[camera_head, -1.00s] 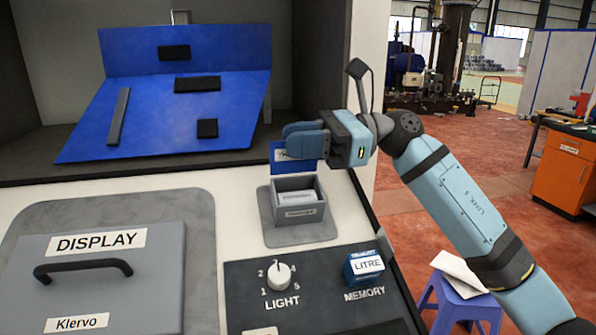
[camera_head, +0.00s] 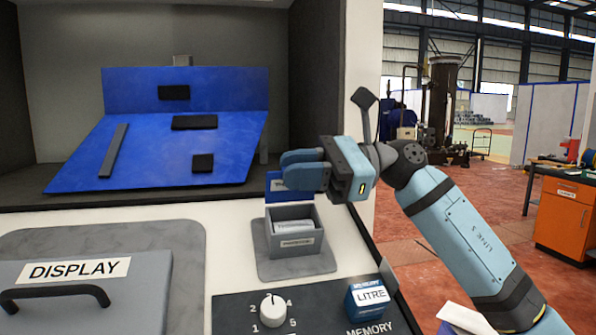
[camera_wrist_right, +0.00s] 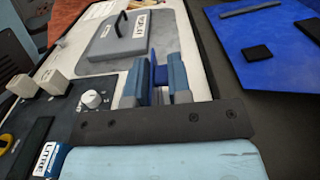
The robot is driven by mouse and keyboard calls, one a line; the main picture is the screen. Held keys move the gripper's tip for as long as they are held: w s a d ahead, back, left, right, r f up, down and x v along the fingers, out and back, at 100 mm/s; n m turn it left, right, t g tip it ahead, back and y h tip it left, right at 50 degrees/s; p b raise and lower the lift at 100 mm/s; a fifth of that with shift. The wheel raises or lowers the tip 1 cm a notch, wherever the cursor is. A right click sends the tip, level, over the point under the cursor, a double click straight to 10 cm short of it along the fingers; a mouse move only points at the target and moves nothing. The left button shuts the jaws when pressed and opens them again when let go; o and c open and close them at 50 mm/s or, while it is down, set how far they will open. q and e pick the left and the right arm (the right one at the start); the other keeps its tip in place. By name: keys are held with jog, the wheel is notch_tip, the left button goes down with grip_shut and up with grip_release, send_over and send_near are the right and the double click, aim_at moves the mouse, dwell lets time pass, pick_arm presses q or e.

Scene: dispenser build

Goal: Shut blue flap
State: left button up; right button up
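A pale item lies inside the box. My right gripper (camera_head: 303,170) is just above the box, its fingers in front of the flap's upper right part. In the right wrist view, the two fingers (camera_wrist_right: 157,80) are apart, with blue flap material (camera_wrist_right: 154,62) showing between them. I cannot tell whether they touch it. My left gripper is not in view.
A large blue panel (camera_head: 150,150) with black pieces lies in the dark recess behind. A grey DISPLAY lid (camera_head: 130,295) with a black handle is at the front left.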

jog(key=o, duration=0.4)
jog(key=shift+d, duration=0.1)
jog(key=b+v, duration=0.1)
jog(key=v, duration=1.2)
jog(key=shift+w+d, duration=0.15)
jog(key=shift+d, duration=0.15)
